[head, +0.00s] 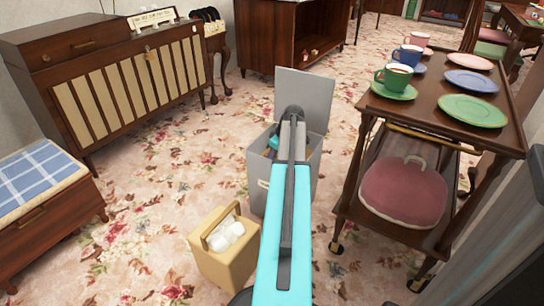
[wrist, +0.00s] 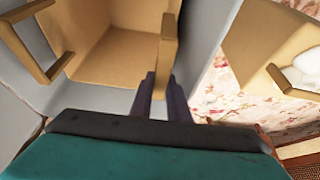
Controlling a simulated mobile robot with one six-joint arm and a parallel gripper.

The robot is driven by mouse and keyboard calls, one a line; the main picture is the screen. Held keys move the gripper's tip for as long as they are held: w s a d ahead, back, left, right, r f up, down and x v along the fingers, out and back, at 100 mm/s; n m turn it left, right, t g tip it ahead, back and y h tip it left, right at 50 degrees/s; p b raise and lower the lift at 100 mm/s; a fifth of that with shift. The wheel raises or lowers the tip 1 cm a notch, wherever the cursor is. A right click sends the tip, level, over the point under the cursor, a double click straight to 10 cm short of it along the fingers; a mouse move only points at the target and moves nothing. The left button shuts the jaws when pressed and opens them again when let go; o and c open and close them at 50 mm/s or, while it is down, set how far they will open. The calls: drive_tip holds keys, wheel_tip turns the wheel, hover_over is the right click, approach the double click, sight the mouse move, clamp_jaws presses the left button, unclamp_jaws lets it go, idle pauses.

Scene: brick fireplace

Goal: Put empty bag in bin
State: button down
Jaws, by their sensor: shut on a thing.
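The grey bin (head: 272,190) stands on the carpet with its lid (head: 305,98) raised. My gripper is at its mouth, mostly hidden by my arm in the head view. In the wrist view my gripper (wrist: 160,95) is shut on one upright handle of a tan bag (wrist: 115,45). The bag looks empty; I see its bare inside and its other handle at left. Grey bin walls (wrist: 200,35) show on both sides of it. How deep the bag sits, and whether it touches the bottom, I cannot tell.
A second tan bag (head: 222,262) with white contents stands beside the bin; it shows at right in the wrist view (wrist: 288,95). A trolley (head: 432,128) with cups and plates is close at right. A blue-check bench and a cabinet stand at left. Carpet between is clear.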

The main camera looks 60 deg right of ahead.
drive_tip(key=shift+f, duration=0.4)
drive_tip(key=c, duration=2)
unclamp_jaws()
drive_tip(key=shift+r, duration=0.8)
drive_tip(key=p+v, duration=0.5)
drive_tip(key=v, duration=0.6)
drive_tip(key=shift+s+r, duration=0.15)
drive_tip(key=shift+r, duration=0.15)
